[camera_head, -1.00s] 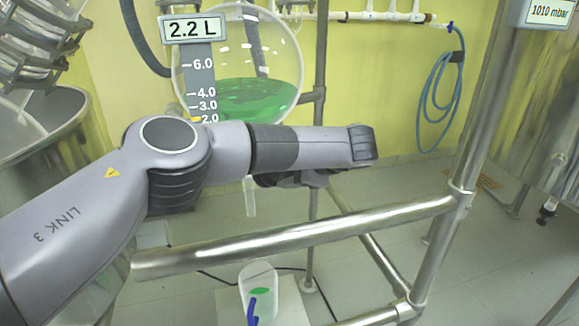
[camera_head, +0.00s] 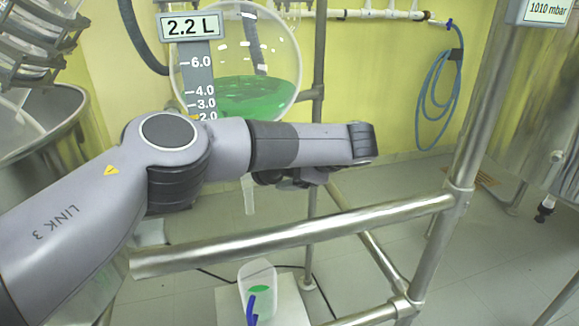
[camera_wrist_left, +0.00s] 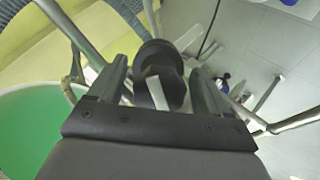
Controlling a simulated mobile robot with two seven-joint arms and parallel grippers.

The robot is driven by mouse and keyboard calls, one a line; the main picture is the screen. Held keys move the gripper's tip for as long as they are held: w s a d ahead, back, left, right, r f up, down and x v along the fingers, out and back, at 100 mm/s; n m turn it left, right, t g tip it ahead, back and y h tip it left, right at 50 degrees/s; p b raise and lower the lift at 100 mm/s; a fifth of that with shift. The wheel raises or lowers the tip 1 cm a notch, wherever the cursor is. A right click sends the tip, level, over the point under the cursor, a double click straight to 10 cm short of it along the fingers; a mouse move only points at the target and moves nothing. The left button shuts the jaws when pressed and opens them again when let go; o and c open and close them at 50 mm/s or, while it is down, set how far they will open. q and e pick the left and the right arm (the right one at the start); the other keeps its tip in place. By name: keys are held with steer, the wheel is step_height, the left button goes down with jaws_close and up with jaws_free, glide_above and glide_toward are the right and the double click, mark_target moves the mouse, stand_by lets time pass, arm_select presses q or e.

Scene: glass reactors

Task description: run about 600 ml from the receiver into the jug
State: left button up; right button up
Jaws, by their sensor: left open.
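The receiver (camera_head: 275,60) is a round glass vessel with green liquid in its lower part. Its level plate (camera_head: 190,27) reads 2.2 L. A pale outlet tube (camera_head: 249,195) hangs below it. The jug (camera_head: 257,274), clear with a blue handle, stands under the tube with some green liquid inside. My left gripper (camera_wrist_left: 158,88) is open in the left wrist view, its fingers either side of a dark round knob (camera_wrist_left: 158,55) with a white strip; contact cannot be told. In the head view my left arm hides most of this. My right gripper is not in view.
A steel rail (camera_head: 300,235) crosses in front of the jug and joins an upright post (camera_head: 455,190) on the right. A metal vessel (camera_head: 40,130) stands at the left. A blue hose (camera_head: 425,100) hangs on the yellow wall. A display (camera_head: 549,12) reads 1010 mbar.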

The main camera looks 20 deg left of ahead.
arm_select(q)
steer(key=b+v, duration=0.1)
steer(key=v, duration=0.6)
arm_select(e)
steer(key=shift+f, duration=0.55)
arm_select(q)
steer(key=shift+d, duration=0.1)
